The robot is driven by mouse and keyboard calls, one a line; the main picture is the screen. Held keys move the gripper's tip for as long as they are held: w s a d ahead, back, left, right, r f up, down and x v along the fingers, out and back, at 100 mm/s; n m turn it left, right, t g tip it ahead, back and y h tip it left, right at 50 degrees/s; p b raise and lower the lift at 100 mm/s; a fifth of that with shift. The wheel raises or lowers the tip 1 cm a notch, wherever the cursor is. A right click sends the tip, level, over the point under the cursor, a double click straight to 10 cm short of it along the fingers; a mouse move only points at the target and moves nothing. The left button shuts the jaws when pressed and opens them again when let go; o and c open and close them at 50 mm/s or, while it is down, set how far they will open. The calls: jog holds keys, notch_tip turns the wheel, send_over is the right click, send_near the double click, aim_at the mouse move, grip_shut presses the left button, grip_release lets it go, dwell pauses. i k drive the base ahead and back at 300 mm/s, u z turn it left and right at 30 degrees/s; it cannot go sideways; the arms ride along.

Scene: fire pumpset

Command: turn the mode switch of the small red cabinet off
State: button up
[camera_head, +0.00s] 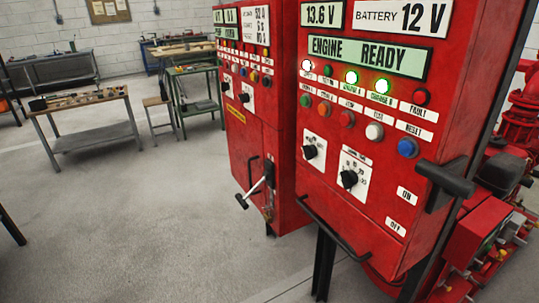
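Two red cabinets stand side by side; I cannot tell which the task calls small. The near cabinet (350,215) has an "ENGINE READY" display (366,56) and two black rotary knobs on white plates, a left knob (309,152) and a right knob (349,179). The far cabinet (243,135) also has two small black knobs, a left one (226,87) and a right one (244,97). Their plate labels are too small to read. A small red box (476,231) sits low at the right. My gripper is not in view.
A black handle (445,179) juts out by the "ON" and "OFF" labels. A black bar (333,228) crosses the near cabinet's lower front. A lever (255,187) sticks out from the far cabinet. Workbenches (85,105) stand farther back; the grey floor (130,220) at left is open.

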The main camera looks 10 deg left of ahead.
aim_at(310, 152)
jog(key=u, duration=0.1)
jog(key=i, duration=1)
jog(key=z, duration=0.1)
